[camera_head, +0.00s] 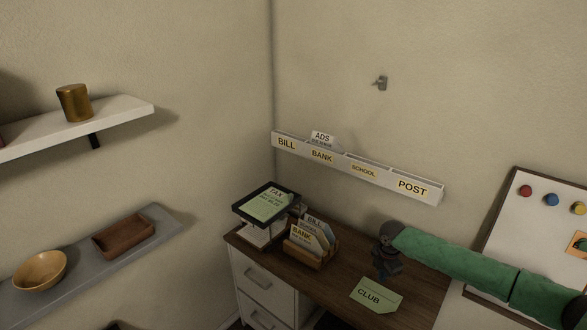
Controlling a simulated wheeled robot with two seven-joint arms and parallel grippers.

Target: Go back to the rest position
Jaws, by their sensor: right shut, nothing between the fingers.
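My right arm, in a green sleeve, reaches in from the right edge over the desk (408,300). My right gripper (387,272) hangs at its end above the right part of the desk, dark, shut and empty. It is behind a green CLUB envelope (376,295) lying on the desk and apart from it. My left gripper is not in view.
A wooden letter holder (304,257) with several envelopes stands on the desk, beside a black tray (247,212) with a TAX envelope (267,204). A labelled wall rack (375,170) hangs above. A whiteboard (512,235) stands at right; shelves (100,127) are at left.

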